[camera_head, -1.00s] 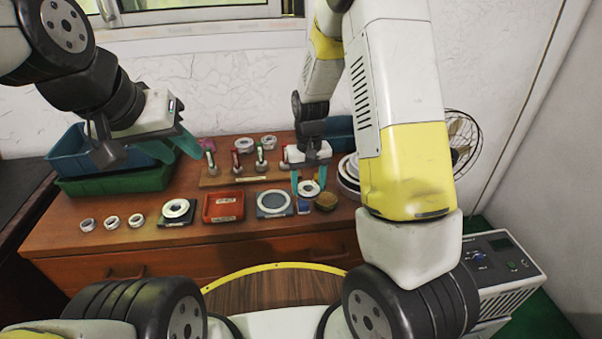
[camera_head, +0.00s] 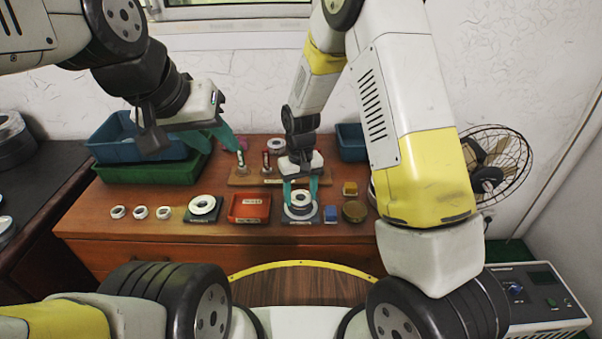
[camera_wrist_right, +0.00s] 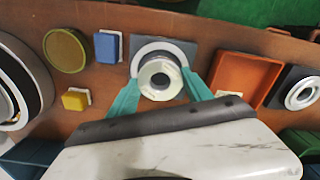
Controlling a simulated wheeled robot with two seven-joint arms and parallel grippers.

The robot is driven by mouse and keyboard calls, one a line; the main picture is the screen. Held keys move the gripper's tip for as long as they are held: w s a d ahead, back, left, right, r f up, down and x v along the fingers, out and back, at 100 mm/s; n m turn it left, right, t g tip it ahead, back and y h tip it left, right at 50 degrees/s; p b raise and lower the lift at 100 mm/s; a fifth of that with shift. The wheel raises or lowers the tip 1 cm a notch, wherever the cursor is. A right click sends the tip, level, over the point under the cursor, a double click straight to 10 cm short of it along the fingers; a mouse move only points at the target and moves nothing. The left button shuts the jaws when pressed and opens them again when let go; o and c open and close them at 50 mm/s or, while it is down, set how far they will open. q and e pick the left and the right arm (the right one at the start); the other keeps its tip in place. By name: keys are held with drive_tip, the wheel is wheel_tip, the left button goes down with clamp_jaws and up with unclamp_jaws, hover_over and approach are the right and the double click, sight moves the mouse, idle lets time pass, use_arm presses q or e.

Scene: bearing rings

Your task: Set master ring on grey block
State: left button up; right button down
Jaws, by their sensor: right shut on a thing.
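The master ring (camera_wrist_right: 160,78), a thick pale metal ring, is between the teal fingers of my right gripper (camera_head: 300,186), which is shut on it. It also shows in the head view (camera_head: 300,198). The ring is over the grey block (camera_head: 300,220), a dark flat square with a wider pale ring face. The block (camera_wrist_right: 188,52) shows around it in the right wrist view. I cannot tell whether the held ring touches it. My left gripper (camera_head: 222,138) hangs away from it, above the green bin; its jaw opening is unclear.
A red tray (camera_head: 249,208) and another dark block with a ring (camera_head: 203,208) lie to the left, then several small rings (camera_head: 140,212). A blue block (camera_head: 330,214), a yellow block (camera_head: 350,188) and a round brown piece (camera_head: 354,211) lie close on the right. A wooden stand is behind.

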drive_tip(key=shift+f, duration=0.1)
idle(0.6)
drive_tip(key=shift+f, duration=0.9)
drive_tip(key=shift+c, duration=1.8)
unclamp_jaws()
drive_tip(key=shift+r, duration=0.1)
wheel_tip(320, 180, up, 8)
drive_tip(key=shift+f, duration=0.2)
